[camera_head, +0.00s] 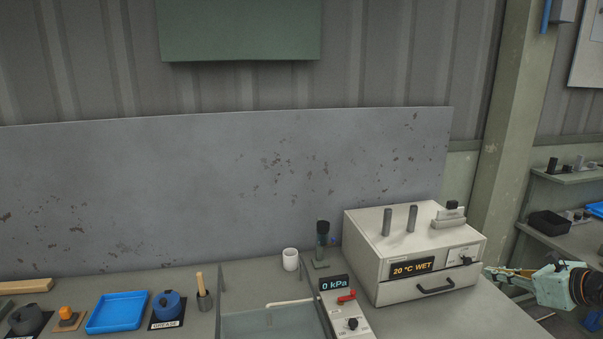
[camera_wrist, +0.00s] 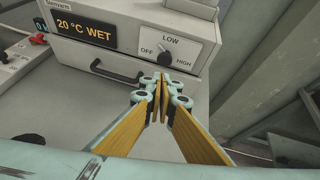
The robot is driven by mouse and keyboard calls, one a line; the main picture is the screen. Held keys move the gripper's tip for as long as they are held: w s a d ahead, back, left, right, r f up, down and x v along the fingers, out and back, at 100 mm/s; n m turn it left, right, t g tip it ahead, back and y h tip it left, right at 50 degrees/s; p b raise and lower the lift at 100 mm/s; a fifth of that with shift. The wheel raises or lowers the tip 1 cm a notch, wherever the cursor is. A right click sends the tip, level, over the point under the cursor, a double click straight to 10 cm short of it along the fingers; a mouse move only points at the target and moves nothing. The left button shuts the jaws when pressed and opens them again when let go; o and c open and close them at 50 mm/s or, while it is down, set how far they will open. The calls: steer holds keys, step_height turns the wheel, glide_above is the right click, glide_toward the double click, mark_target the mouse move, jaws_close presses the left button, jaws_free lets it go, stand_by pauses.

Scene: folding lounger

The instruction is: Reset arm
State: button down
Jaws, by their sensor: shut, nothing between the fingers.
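My gripper (camera_head: 490,272) reaches in from the right edge in the head view, beside the right front of a cream box unit (camera_head: 362,258). In the wrist view my gripper (camera_wrist: 161,82) is shut and empty, its yellow-lined fingers together at the tips. The tips appear in front of the unit's drawer, to the right of its dark handle (camera_wrist: 117,72) and below the dial (camera_wrist: 165,58) marked OFF, LOW and HIGH. I cannot tell whether they touch the drawer. The unit's display (camera_head: 412,267) reads 20 °C WET.
A panel reading 0 kPa with a red lever (camera_head: 346,296) stands left of the unit. A white cup (camera_head: 290,259), a blue tray (camera_head: 117,312) and a grease pot (camera_head: 167,305) are farther left. Shelves (camera_head: 565,178) stand at the right. Bare bench lies before the unit.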

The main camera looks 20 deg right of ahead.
steer(key=w+a+r+n+y, duration=0.3)
steer(key=w+a+r+n, duration=0.35)
steer(key=a, duration=0.65)
steer(key=s+a+r+n+g+y, duration=0.15)
steer(key=a+r+n, duration=0.25)
steer(key=a+r, duration=0.55)
steer(key=a+r+n+g+y+p, duration=0.1)
steer(key=a+r+n+g, duration=0.25)
steer(key=a, duration=1.05)
steer(key=a+r+n+g+y, duration=0.25)
steer(key=a+r, duration=0.55)
steer(key=a, duration=0.4)
steer(key=s+a+r+n+g+h, duration=0.1)
steer(key=s+a+r+n, duration=0.15)
steer(key=s+a, duration=0.25)
steer(key=s+a+r+n+g+h+p, duration=0.1)
steer(key=s+a+r+n, duration=0.15)
steer(key=s+a, duration=0.3)
steer(key=s+a+r+n+g+h, duration=0.1)
steer(key=s+a+n, duration=0.3)
steer(key=s+a, duration=0.1)
steer(key=s+d+f+n+t+h+b, duration=0.1)
steer(key=s+d+f+n+h, duration=0.2)
steer(key=s, duration=0.5)
steer(key=s+d+f+n+t+h+b, duration=0.1)
steer(key=s+d+f+n+h, duration=0.1)
steer(key=s+d+n, duration=0.2)
steer(key=shift+s+f+n+h, duration=0.4)
steer(key=shift+s+n, duration=0.55)
steer(key=shift+s, duration=1)
